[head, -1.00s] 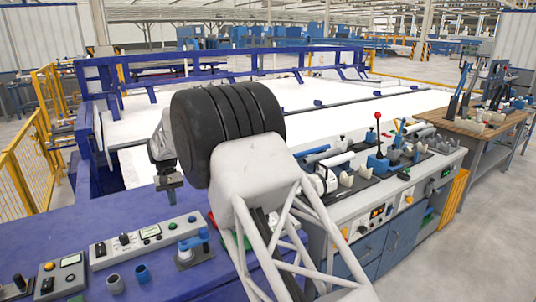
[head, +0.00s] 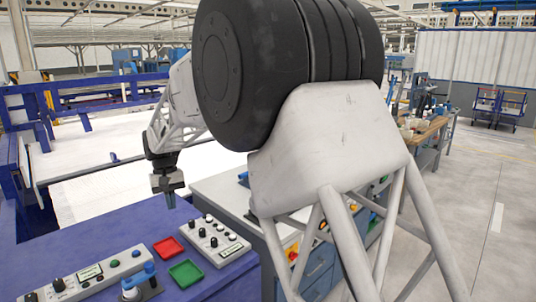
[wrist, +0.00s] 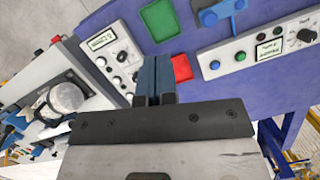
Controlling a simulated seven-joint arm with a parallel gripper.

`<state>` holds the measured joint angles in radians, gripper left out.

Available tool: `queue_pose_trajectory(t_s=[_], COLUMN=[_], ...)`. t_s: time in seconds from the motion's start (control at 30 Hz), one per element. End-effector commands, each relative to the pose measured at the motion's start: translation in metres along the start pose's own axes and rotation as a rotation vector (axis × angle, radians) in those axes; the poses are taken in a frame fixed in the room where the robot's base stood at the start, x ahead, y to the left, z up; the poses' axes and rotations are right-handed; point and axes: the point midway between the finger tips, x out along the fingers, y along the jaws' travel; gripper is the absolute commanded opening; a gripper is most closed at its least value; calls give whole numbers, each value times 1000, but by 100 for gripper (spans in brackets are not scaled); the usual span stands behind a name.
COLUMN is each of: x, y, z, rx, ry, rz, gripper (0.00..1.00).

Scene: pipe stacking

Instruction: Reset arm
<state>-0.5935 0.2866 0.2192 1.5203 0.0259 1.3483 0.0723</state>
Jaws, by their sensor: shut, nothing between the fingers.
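My gripper (head: 170,200) hangs pointing down over the back part of the blue table (head: 90,232), left of my large arm joint. In the wrist view its two blue fingers (wrist: 155,78) are together with nothing between them. A red tray (head: 168,247) and a green tray (head: 186,273) lie on the table in front of it. In the wrist view the red tray (wrist: 158,20) and the green tray (wrist: 182,68) show just beyond and beside the fingers. My arm hides much of the right middle of the head view.
Control boxes with knobs (head: 214,238) and (head: 88,277) stand on the table around the trays. A blue fixture (head: 140,283) stands at the front. A grey workbench (head: 226,190) adjoins at the right. Open floor (head: 490,200) lies farther right.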

Motion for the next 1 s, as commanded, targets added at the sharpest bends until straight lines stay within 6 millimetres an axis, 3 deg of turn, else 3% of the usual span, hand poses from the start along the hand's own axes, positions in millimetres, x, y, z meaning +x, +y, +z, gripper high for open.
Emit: queue_pose_trajectory(t_s=[0.1,0.5,1.0], x=[-11,-32,-29], y=[29,109,181], z=[29,127,260], rx=[29,119,233], ry=[24,105,205], rz=[-7,-24,-32], gripper=[0,0,0])
